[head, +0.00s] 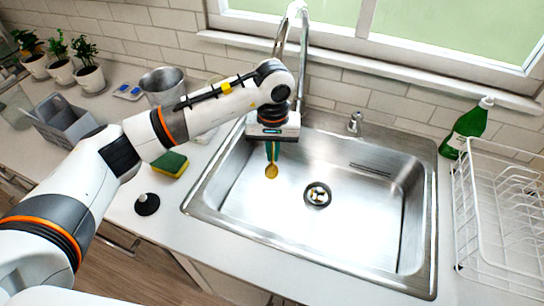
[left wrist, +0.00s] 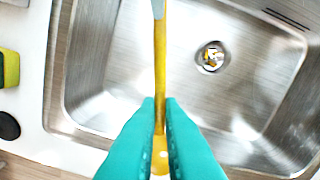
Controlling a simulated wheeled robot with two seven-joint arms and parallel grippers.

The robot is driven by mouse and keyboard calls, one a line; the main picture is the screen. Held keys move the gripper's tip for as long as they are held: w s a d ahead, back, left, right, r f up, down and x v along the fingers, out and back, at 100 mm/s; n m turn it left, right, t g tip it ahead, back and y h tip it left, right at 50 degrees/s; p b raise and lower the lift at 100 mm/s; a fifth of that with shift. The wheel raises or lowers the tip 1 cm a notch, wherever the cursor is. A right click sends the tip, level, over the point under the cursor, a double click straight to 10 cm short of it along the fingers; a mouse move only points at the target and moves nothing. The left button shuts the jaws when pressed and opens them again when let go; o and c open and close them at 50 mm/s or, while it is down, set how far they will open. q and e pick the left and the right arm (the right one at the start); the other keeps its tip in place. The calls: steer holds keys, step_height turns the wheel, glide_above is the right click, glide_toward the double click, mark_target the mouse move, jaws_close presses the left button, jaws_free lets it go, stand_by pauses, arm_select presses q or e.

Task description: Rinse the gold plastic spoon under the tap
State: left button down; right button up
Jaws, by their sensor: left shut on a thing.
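The gold plastic spoon (head: 271,171) is in my left gripper (head: 272,152), above the left part of the steel sink (head: 300,235). The teal fingers are shut on it, and its round end shows below them. In the left wrist view the spoon (left wrist: 160,60) runs as a long gold strip up from between the fingertips (left wrist: 160,110). A pale grey piece shows at its top end; I cannot tell what it is. The tap (head: 303,50) stands behind the sink, its lower part partly hidden by my left arm. I see no clear water stream. My right gripper is not in view.
The drain (head: 317,194) holds some small yellowish bits. A sponge (head: 171,164) and a black stopper (head: 147,204) lie left of the sink. A green bottle (head: 467,128) and a white dish rack (head: 500,200) stand right. A metal pot (head: 162,82) is behind my arm.

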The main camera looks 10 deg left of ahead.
arm_select(q)
steer(key=shift+d, duration=0.15)
steer(key=shift+s+d+b, duration=0.1)
steer(key=shift+d+b, duration=0.25)
steer(key=shift+d, duration=0.05)
steer(key=s+a, duration=0.1)
steer(key=s, duration=0.7)
steer(key=shift+a+b, duration=0.35)
stand_by(1.2)
steer(key=s+a+r, duration=0.1)
steer(key=s+r, duration=0.3)
steer(key=s, duration=0.1)
stand_by(0.4)
steer(key=shift+w, duration=0.1)
